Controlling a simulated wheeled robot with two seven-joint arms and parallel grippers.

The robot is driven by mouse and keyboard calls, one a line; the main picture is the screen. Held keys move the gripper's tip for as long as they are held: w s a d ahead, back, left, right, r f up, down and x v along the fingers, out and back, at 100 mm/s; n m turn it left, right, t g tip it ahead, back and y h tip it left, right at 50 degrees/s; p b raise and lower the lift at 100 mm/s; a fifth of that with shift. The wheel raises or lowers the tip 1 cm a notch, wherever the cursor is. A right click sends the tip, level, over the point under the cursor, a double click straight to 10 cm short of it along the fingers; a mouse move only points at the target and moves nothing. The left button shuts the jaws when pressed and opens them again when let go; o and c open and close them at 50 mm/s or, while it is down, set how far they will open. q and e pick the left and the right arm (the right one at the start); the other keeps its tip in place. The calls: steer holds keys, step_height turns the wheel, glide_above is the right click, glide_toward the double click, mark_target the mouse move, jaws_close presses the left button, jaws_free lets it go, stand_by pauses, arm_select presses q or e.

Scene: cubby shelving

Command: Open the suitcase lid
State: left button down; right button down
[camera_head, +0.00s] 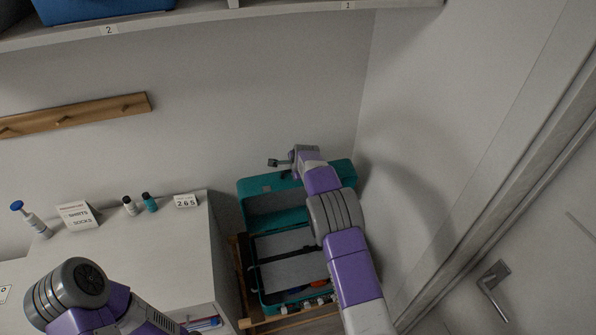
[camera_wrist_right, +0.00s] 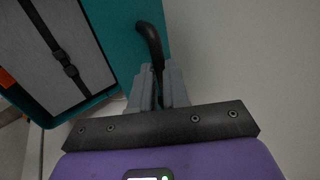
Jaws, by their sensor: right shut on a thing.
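The teal suitcase (camera_head: 262,262) stands open low down in the corner, its grey inside crossed by a black strap. Its teal lid (camera_head: 262,184) is raised on the far side, by the wall. In the right wrist view, the teal shell (camera_wrist_right: 112,38) and strapped grey inside (camera_wrist_right: 60,75) fill the left. My right gripper (camera_head: 283,164) is at the lid's upper edge. In the right wrist view, its fingers (camera_wrist_right: 158,88) are shut on a dark curved handle (camera_wrist_right: 150,42) beside the teal shell. My left arm shows at the lower left; its gripper is out of view.
A slatted wooden rack (camera_head: 247,322) is under the suitcase. A white cabinet (camera_head: 170,250) with small bottles and cards stands close on the left. Walls close in behind and to the right. A shelf (camera_head: 215,14) hangs above. A door handle (camera_head: 493,280) is at lower right.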

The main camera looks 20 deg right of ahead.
steer(key=shift+f, duration=0.25)
steer(key=c, duration=1.1)
jaws_free()
steer(key=shift+r, duration=0.15)
steer(key=v, duration=0.7)
steer(key=shift+s+r+b, duration=0.1)
steer(key=shift+r+b, duration=0.1)
steer(key=shift+b, duration=0.1)
